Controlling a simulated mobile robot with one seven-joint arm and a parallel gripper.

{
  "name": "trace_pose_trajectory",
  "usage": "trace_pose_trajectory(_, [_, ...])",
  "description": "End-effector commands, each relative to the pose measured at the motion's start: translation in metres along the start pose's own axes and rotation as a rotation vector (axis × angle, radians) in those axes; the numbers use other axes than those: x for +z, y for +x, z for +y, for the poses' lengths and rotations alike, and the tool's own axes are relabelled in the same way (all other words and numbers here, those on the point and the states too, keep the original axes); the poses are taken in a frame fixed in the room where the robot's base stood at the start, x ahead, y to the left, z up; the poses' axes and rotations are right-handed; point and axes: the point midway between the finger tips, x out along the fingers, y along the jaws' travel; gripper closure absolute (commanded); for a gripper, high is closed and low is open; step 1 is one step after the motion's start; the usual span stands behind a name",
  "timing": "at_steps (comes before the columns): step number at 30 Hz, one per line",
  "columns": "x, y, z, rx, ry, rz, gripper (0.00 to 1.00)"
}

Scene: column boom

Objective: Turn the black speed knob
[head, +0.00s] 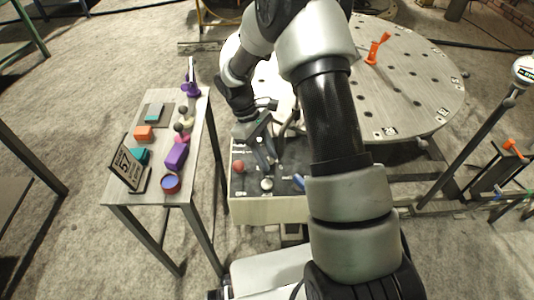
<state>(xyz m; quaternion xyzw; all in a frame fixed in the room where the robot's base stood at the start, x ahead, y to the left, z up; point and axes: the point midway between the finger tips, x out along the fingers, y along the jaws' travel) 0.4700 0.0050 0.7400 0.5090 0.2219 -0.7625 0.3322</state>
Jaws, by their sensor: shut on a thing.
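A control box (265,209) with a dark top panel stands in the middle, below my arm. My gripper (268,163) points down at the panel, its fingers close together on a small dark thing at panel height. This appears to be the black speed knob, but the fingers hide most of it, so its pointer and angle cannot be read. A red knob (239,166) is at the panel's left, a pale round knob (267,184) near its front edge, and a blue part (298,182) at its right.
A narrow table (120,196) at left holds a sign (127,170), a purple block (176,157), a red-rimmed cup (171,183) and several small items. A large round perforated table (420,95) with an orange clamp (376,48) stands behind, right. A gap separates box and narrow table.

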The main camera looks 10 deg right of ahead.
Motion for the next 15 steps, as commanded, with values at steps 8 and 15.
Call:
trace_pose_trajectory(8, [-0.0001,-0.0018,0.0016,-0.06,0.146,0.002,0.93])
trace_pose_trajectory(15, [0.0,-0.0008,0.002,-0.084,0.205,0.001,0.93])
